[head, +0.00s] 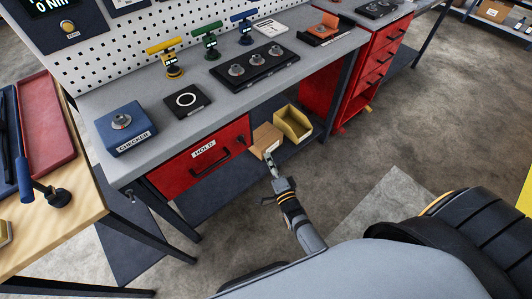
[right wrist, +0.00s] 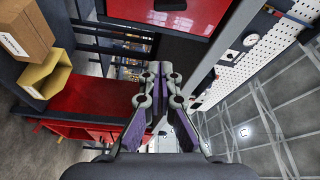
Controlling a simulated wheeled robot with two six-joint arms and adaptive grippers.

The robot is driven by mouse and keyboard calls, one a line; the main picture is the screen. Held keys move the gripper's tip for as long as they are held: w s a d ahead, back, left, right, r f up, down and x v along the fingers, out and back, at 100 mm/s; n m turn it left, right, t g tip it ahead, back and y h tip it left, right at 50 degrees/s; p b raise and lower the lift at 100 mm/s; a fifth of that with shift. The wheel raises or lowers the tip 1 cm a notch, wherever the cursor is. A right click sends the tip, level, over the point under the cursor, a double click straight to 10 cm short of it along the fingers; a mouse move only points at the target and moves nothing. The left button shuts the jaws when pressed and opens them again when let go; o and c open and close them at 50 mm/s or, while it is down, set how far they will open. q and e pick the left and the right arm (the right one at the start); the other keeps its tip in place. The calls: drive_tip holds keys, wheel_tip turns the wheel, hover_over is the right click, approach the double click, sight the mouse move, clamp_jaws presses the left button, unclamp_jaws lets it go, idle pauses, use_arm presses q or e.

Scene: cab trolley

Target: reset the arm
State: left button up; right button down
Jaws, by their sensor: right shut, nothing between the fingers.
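My right gripper (head: 271,160) is in front of the workbench, near the right end of the red drawer labelled HOLD (head: 205,155) and in front of the cardboard box in the picture. In the right wrist view its fingers (right wrist: 156,72) are closed together with nothing between them. The red drawer front also shows at the top of the right wrist view (right wrist: 165,18). The drawer looks shut. My left gripper is not in view.
A cardboard box (head: 266,137) and a yellow bin (head: 293,124) sit on the lower shelf. The bench top (head: 205,110) holds a blue CHECKER box (head: 124,127), a black pad (head: 187,100) and several coloured tools. A wooden table (head: 50,222) stands left. The floor (head: 340,165) in front is clear.

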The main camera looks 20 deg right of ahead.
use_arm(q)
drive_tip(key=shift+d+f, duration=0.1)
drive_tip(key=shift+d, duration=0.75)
